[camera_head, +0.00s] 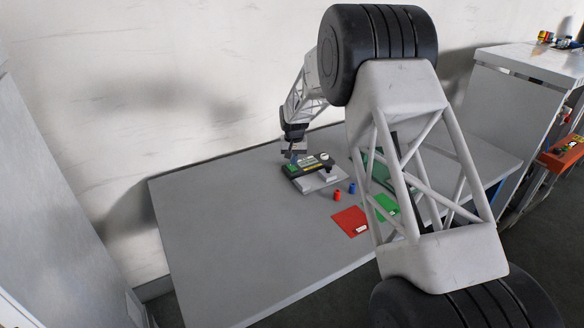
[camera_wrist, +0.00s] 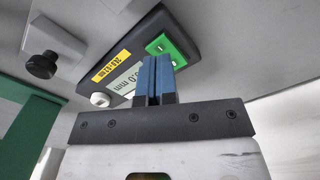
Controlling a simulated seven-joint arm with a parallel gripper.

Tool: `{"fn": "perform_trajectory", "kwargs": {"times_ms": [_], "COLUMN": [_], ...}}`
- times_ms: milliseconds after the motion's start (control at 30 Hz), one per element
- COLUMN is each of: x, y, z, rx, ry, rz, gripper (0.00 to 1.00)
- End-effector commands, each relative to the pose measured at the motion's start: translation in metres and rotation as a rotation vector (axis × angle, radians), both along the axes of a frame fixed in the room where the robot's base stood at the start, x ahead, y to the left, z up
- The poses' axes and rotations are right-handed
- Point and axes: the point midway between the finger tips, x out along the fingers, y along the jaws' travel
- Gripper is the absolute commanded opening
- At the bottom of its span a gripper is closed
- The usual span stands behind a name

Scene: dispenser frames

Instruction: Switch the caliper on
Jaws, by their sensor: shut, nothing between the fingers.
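The caliper (camera_head: 308,166) is a dark unit on a light grey base on the grey table in the head view. In the wrist view its dark body (camera_wrist: 150,25) carries a green button panel (camera_wrist: 178,46), a pale display (camera_wrist: 127,80) with ".0 mm" partly visible, and a yellow label (camera_wrist: 111,66). My gripper (camera_wrist: 154,62) has blue fingers pressed together with nothing between them. The fingertips overlap the edge of the green panel in the wrist view; I cannot tell whether they touch it. They cover part of the display. In the head view my gripper (camera_head: 293,158) is at the caliper's left end.
A small red cylinder (camera_head: 337,196) and a blue cylinder (camera_head: 352,188) stand in front of the caliper. A red mat (camera_head: 348,220) and a green mat (camera_head: 386,205) lie nearer the front edge. My arm hides part of the table's right side. The table's left side is clear.

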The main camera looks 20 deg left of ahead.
Motion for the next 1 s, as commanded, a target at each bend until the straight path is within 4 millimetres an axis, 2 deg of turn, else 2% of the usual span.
{"fn": "perform_trajectory", "kwargs": {"times_ms": [700, 1000], "x": [0.000, 0.000], "y": [0.000, 0.000], "z": [0.041, 0.049], "rx": [0.000, 0.000], "ry": [0.000, 0.000], "rz": [0.000, 0.000], "gripper": [0.00, 0.00]}}
